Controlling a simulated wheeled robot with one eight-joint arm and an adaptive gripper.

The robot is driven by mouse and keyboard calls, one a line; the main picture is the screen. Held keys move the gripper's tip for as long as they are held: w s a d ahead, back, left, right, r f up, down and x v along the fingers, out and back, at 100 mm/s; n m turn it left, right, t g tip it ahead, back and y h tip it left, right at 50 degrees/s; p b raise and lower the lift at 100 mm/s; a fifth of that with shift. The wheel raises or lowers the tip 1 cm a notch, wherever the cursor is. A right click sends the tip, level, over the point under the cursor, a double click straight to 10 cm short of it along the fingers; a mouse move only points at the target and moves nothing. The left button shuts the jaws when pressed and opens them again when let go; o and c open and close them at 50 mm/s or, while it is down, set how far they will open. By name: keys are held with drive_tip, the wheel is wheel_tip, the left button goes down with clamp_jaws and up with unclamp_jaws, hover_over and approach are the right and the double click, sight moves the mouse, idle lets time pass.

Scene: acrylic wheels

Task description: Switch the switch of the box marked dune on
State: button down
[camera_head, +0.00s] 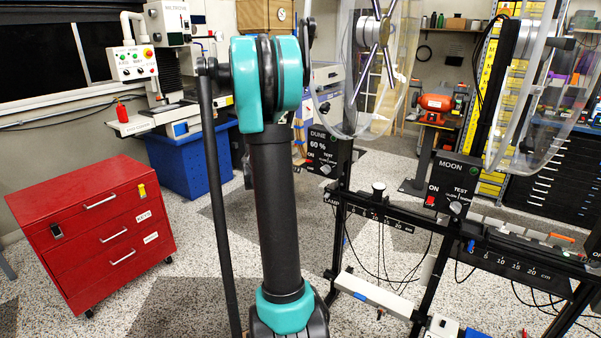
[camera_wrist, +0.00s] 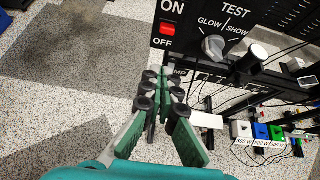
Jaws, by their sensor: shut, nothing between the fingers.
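I cannot tell which way the switch is tipped. My gripper (camera_wrist: 160,78) is shut and empty, below the switch in the picture. The head view does not clearly show it.
A second box marked MOON (camera_head: 452,185) stands to the right on the same black frame. Clear acrylic wheels (camera_head: 365,110) hang above. A ruled rail (camera_head: 400,222) and cables run below. A red drawer cabinet (camera_head: 95,225) stands at left, with open floor between.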

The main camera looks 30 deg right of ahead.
drive_tip(key=shift+d+r+v, duration=0.1)
drive_tip(key=shift+r+v, duration=0.05)
drive_tip(key=shift+v, duration=0.7)
drive_tip(key=shift+d+r+v, duration=0.1)
drive_tip(key=shift+r+v, duration=0.05)
drive_tip(key=shift+v, duration=0.7)
drive_tip(key=shift+d+r+v, duration=0.1)
drive_tip(key=shift+r+v, duration=0.05)
drive_tip(key=shift+v, duration=0.7)
drive_tip(key=s+a+f+m+y, duration=0.3)
drive_tip(key=s+a+f+m, duration=0.2)
drive_tip(key=a, duration=0.6)
drive_tip(key=s+a+f+m+y, duration=0.4)
drive_tip(key=s+a+f+m, duration=0.1)
drive_tip(key=s+a+m, duration=0.5)
drive_tip(key=s+a+f+m+y, duration=0.4)
drive_tip(key=s+a+m, duration=0.3)
drive_tip(key=s+a, duration=0.3)
drive_tip(key=shift+a+f, duration=0.45)
drive_tip(key=shift+a, duration=0.5)
